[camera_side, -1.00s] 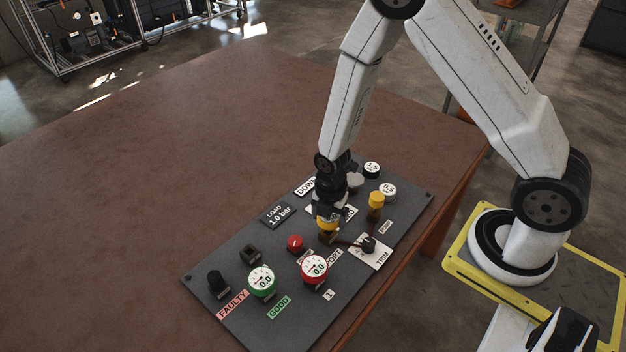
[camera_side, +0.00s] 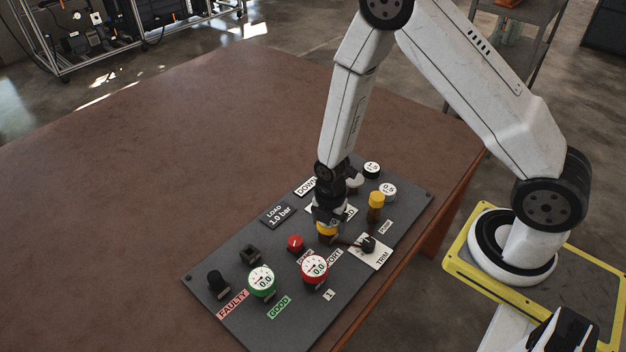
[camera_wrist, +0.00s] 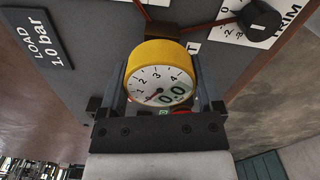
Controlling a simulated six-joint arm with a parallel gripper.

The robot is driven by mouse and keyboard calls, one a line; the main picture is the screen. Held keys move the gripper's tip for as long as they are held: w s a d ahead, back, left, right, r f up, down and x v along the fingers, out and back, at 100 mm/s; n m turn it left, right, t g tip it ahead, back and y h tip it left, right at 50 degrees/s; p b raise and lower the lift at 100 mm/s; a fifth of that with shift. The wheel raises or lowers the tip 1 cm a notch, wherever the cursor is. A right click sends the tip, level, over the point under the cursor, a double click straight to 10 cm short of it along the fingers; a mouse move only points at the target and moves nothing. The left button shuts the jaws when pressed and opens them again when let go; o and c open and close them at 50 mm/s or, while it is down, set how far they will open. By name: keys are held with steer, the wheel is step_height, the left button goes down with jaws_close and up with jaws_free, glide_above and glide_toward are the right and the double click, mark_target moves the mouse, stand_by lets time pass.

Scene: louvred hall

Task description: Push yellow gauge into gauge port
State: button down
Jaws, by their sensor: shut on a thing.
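The yellow gauge (camera_side: 327,229) is between the fingers of my gripper (camera_side: 328,217), which is shut on it. In the wrist view, the gauge (camera_wrist: 160,68) shows its white dial reading 0.0, with a finger of my gripper (camera_wrist: 161,92) on each side. A brown port block (camera_wrist: 165,31) shows right behind the gauge, and in the side view the block (camera_side: 326,240) is just under it. The gauge and block look close or touching; how far the gauge is seated in the port is hidden.
The dark panel (camera_side: 238,313) lies on a brown table (camera_side: 150,180). A red-rimmed gauge (camera_side: 313,268), a green-rimmed gauge (camera_side: 262,281) and a red knob (camera_side: 295,243) stand nearby. A yellow-capped post (camera_side: 376,200) and the TRIM dial (camera_side: 368,245) are close on the right.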

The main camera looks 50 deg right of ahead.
jaws_free()
steer(key=shift+r, duration=0.15)
steer(key=shift+r, duration=2.4)
steer(key=shift+r, duration=0.1)
step_height(320, 180, up, 8)
steer(key=shift+f, duration=0.2)
